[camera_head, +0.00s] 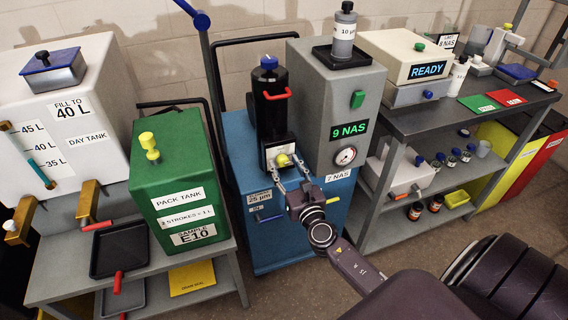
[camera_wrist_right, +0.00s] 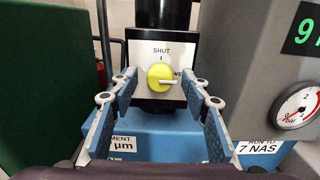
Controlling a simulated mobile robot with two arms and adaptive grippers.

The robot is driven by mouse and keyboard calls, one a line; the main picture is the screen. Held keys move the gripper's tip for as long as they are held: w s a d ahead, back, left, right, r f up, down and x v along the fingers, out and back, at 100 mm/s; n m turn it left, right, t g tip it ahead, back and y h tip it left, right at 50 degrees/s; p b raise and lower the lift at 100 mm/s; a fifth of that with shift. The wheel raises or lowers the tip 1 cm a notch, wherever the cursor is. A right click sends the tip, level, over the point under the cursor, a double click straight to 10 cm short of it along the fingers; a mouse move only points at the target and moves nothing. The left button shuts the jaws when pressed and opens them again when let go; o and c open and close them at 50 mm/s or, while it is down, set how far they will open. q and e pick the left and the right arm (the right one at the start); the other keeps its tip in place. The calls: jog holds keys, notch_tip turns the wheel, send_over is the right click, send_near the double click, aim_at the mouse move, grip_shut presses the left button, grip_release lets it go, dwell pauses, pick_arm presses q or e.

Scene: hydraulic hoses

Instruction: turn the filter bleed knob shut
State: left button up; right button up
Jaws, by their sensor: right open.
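The yellow filter bleed knob (camera_head: 283,160) sits on a pale plate (camera_head: 271,155) low on the black filter housing (camera_head: 271,110). In the right wrist view the knob (camera_wrist_right: 160,77) faces me, and its pale pointer points right, away from the SHUT mark at the top of the plate. A second label at the right is partly hidden by a fingertip. My right gripper (camera_head: 289,173) is open in front of the plate. Its fingers stand left and right of the knob with gaps on both sides. My left gripper is out of view.
A grey box (camera_head: 318,105) with a green 9 NAS display and a pressure gauge (camera_head: 346,155) stands close at the right. The green pack tank (camera_head: 165,150) is at the left.

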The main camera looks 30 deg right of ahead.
jog(key=shift+w+d, duration=0.15)
jog(key=shift+w, duration=0.4)
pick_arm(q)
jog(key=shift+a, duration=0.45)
pick_arm(e)
jog(key=c, duration=1.2)
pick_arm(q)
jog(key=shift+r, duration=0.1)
pick_arm(e)
jog(key=shift+o, duration=0.2)
